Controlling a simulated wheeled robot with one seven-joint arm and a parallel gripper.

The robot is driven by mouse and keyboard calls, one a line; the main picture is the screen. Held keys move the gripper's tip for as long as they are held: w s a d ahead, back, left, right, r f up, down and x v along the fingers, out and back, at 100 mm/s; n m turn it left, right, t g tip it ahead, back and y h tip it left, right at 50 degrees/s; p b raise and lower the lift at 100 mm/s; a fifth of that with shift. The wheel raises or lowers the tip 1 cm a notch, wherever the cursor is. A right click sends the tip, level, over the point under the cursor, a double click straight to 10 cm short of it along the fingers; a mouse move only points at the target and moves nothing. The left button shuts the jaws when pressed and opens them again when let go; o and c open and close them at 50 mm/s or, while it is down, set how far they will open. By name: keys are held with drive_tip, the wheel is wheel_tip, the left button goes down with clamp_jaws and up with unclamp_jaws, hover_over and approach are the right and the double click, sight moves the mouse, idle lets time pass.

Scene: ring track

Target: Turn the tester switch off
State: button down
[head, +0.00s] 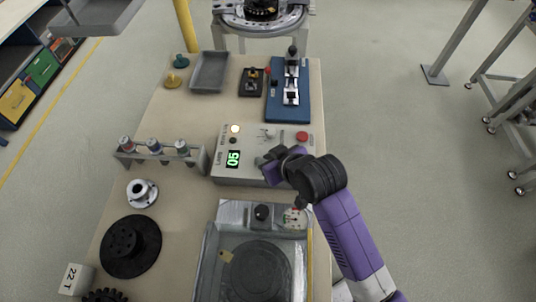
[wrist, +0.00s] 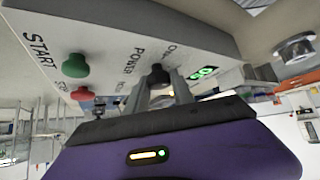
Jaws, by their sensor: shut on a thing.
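The tester (head: 225,165) is a light grey box on the bench with a green lit display (head: 233,159) and a glowing lamp (head: 235,128). The wrist view shows its panel (wrist: 110,45) with a "POWER" label, a green button (wrist: 75,65) near "START" and a red button (wrist: 82,92). The dark tester switch (wrist: 158,74) stands by the POWER label, between my fingertips. My gripper (head: 263,160) is at the tester's front; in the wrist view my gripper (wrist: 161,88) is shut on the switch. The switch is hidden in the head view, and its exact position is unclear.
A grey machine (head: 208,262) with a round plate stands in front of the tester. A rack (head: 158,155) with several knobs is left of it. A blue fixture (head: 275,103), a small black device (head: 251,82) and a grey tray (head: 210,72) lie behind. Floor right of the bench is clear.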

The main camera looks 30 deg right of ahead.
drive_tip(key=m+h+p, duration=0.2)
drive_tip(key=m, duration=0.1)
drive_tip(key=shift+r+h, duration=0.15)
drive_tip(key=shift+h, duration=0.15)
drive_tip(key=m+g+h, duration=0.1)
drive_tip(key=m, duration=0.1)
drive_tip(key=m+h, duration=0.2)
drive_tip(key=m, duration=0.1)
drive_tip(key=shift+w+g, duration=0.1)
drive_tip(key=shift+g, duration=0.3)
drive_tip(key=m+g+h+b, duration=0.1)
drive_tip(key=m, duration=0.1)
drive_tip(key=m+g+h, duration=0.1)
drive_tip(key=m, duration=0.1)
drive_tip(key=shift+f+h+b, duration=0.2)
drive_tip(key=shift+h+b, duration=0.1)
drive_tip(key=shift+b, duration=0.05)
drive_tip(key=shift+m+g+h+b, duration=0.6)
drive_tip(key=shift+m+g+b, duration=0.55)
drive_tip(key=shift+m+g, duration=0.8)
drive_tip(key=shift+m, duration=0.45)
drive_tip(key=c, duration=1.1)
unclamp_jaws()
